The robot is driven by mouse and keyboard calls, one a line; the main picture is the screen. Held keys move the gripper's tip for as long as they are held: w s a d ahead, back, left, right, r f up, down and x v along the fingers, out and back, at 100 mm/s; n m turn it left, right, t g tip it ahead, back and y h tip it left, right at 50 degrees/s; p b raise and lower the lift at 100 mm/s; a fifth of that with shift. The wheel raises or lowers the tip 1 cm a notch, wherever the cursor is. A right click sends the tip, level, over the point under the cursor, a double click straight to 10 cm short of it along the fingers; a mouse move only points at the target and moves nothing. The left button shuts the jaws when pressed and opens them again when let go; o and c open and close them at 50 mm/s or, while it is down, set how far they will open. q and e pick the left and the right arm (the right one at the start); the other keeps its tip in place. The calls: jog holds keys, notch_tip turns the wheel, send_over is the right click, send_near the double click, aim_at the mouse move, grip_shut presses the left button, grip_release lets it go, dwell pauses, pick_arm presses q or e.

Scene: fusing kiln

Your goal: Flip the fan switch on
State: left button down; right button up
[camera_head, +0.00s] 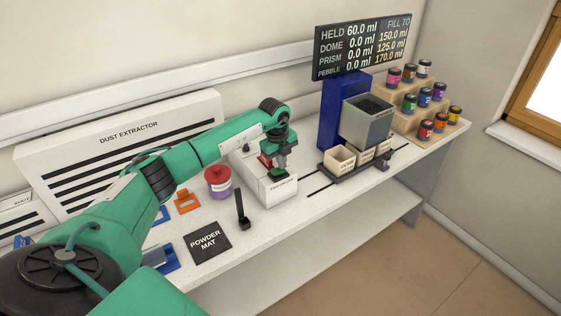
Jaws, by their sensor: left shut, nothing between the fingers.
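A white box (256,182) with a small dark label, too blurred to read surely, stands on the bench in front of the dust extractor (130,139). It appears to be the fan switch box. My left arm reaches in from the left, and my left gripper (278,173) points down over the box's front right part. Its fingers are shut and empty, close to the top of the box. I cannot tell whether they touch it. The switch lever itself is not clearly seen; the gripper hides part of the box top. My right gripper is out of view.
To the right stand a grey hopper (367,122), small labelled bins (339,158) and a wooden rack (407,119) of jars. The front bench edge is clear.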

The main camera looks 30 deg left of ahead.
pick_arm(q)
jog(key=shift+s, duration=0.1)
jog(key=shift+s+a, duration=0.15)
jog(key=shift+s, duration=0.05)
jog(key=shift+s+p, duration=0.2)
jog(key=shift+p, duration=0.15)
jog(key=shift+s+a+r, duration=0.1)
jog(key=shift+s+a, duration=0.1)
jog(key=shift+s, duration=0.15)
